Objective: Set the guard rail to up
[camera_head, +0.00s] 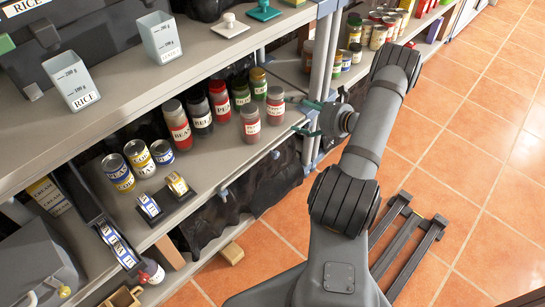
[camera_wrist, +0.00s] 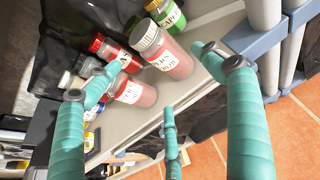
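A pale strip (camera_head: 251,175) runs low along the front edge of the middle shelf, between small blue fittings (camera_head: 226,195). It looks like the guard rail, but I cannot tell for sure; no raised bar shows in front of the jars. My gripper (camera_head: 308,118) is at the right end of this shelf, beside the front jars. In the wrist view its teal fingers (camera_wrist: 165,85) are spread apart with nothing gripped. A large red jar (camera_wrist: 168,52) and a second red jar (camera_wrist: 133,91) lie beyond the fingers. Whether a finger touches a jar or the shelf edge is unclear.
Several labelled jars (camera_head: 220,100) and cans (camera_head: 140,157) stand on the middle shelf. The upper shelf (camera_head: 170,75) overhangs it. A grey upright (camera_head: 319,60) stands just right of my gripper, with a blue bracket (camera_wrist: 262,38) on it. Tiled floor (camera_head: 460,130) lies open at right.

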